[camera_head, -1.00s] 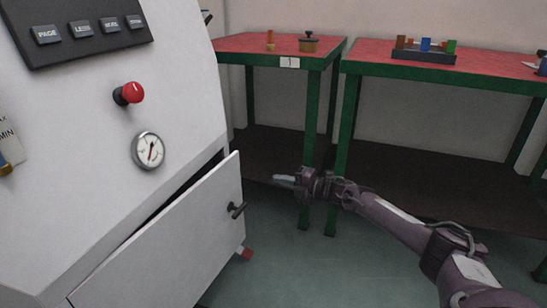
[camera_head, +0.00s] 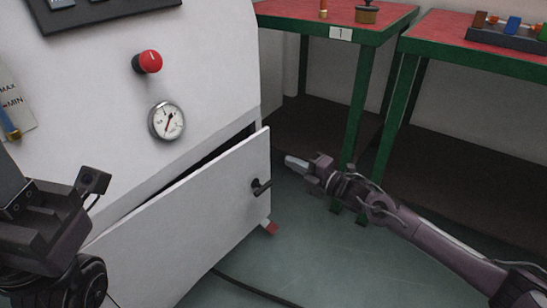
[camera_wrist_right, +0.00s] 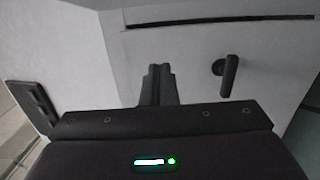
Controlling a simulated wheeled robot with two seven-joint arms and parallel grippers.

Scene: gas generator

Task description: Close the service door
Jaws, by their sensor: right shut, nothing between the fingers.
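The white service door (camera_head: 190,225) stands ajar on the front of the white generator cabinet (camera_head: 85,110), with a dark gap behind its upper edge. Its black handle (camera_head: 261,187) is near the door's right edge. My right gripper (camera_head: 293,162) is shut and empty, just right of the door edge and a little above the handle in the head view. The right wrist view shows its closed fingers (camera_wrist_right: 158,85) apart from the handle (camera_wrist_right: 226,75), over a pale surface. My left gripper (camera_head: 70,205) is at the lower left, in front of the cabinet; its fingertips are unclear.
A red knob (camera_head: 148,62) and a round gauge (camera_head: 167,120) sit above the door. Green-framed tables with red tops (camera_head: 390,14) stand behind my right arm. A black cable (camera_head: 255,290) lies on the floor below the door.

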